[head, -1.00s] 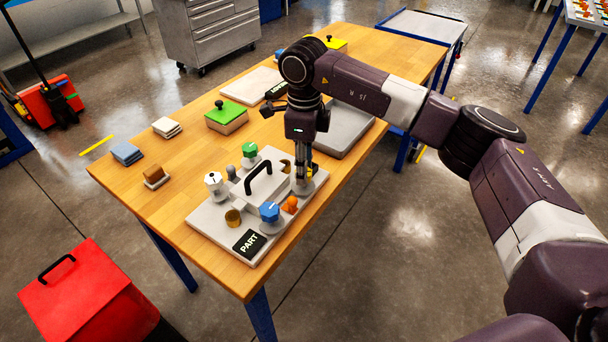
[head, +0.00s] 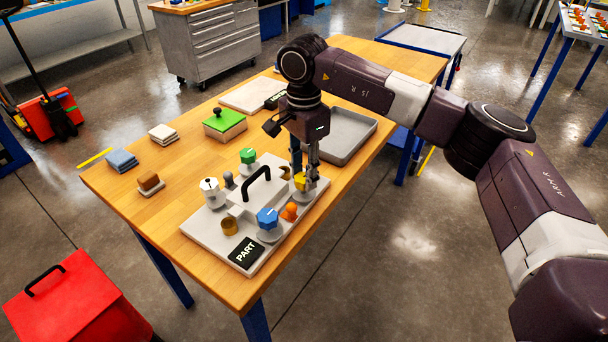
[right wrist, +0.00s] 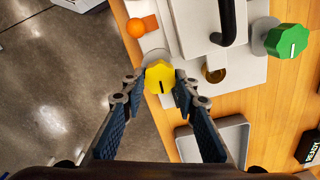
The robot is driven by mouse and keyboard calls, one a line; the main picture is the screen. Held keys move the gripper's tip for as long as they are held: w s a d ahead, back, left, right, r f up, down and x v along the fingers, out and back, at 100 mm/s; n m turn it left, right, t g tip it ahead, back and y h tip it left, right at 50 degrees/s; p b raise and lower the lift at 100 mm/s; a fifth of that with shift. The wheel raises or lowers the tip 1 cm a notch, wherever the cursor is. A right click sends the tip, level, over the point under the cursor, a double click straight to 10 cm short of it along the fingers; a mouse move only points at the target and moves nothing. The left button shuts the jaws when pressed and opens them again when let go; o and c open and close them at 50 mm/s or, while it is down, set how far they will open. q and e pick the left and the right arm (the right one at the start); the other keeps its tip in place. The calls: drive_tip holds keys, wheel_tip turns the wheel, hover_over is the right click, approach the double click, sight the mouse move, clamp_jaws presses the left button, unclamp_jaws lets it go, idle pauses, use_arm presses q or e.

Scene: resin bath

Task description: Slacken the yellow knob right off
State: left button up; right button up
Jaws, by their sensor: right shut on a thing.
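The yellow knob (head: 300,182) stands on the right side of the grey plate marked PART (head: 205,228) on the wooden table. My right gripper (head: 305,178) points down over it, its fingers on both sides of the knob. In the right wrist view, the yellow knob (right wrist: 159,76), scalloped with a dark line on its top, sits between the fingertips of the right gripper (right wrist: 157,90). The gripper is shut on it. The fingers partly hide the knob in the head view. My left gripper is not in view.
A grey tray (head: 345,140) lies behind the gripper. The table's left part has bare room.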

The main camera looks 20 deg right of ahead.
sight(304, 177)
drive_tip(key=shift+o, duration=0.2)
drive_tip(key=shift+r+n, duration=0.1)
drive_tip(key=shift+n, duration=0.6)
drive_tip(key=shift+w, duration=0.1)
drive_tip(key=shift+c, duration=0.2)
drive_tip(key=o, duration=1.2)
drive_tip(key=shift+c, duration=0.2)
wheel_tip(304, 177, up, 12)
